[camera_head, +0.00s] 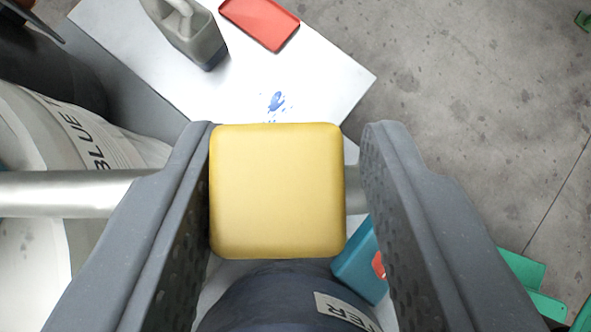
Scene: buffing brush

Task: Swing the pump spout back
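A yellow square block (277,191) with rounded corners is between the two grey fingers of my gripper (285,185). Its left side meets or nearly meets the left finger. A narrow gap shows between its right side and the right finger, so my gripper looks open around it. A silvery tube (65,194), which looks like the pump spout, runs in from the left edge and passes behind the left finger. A short piece of metal also shows at the block's right. How the tube joins the block is hidden.
A white container (85,150) lettered "BLUE" is at left. A dark blue rounded container (275,305) is below. A white board (290,90) holds a grey jug (195,40), a red tray (262,20) and a blue smear.

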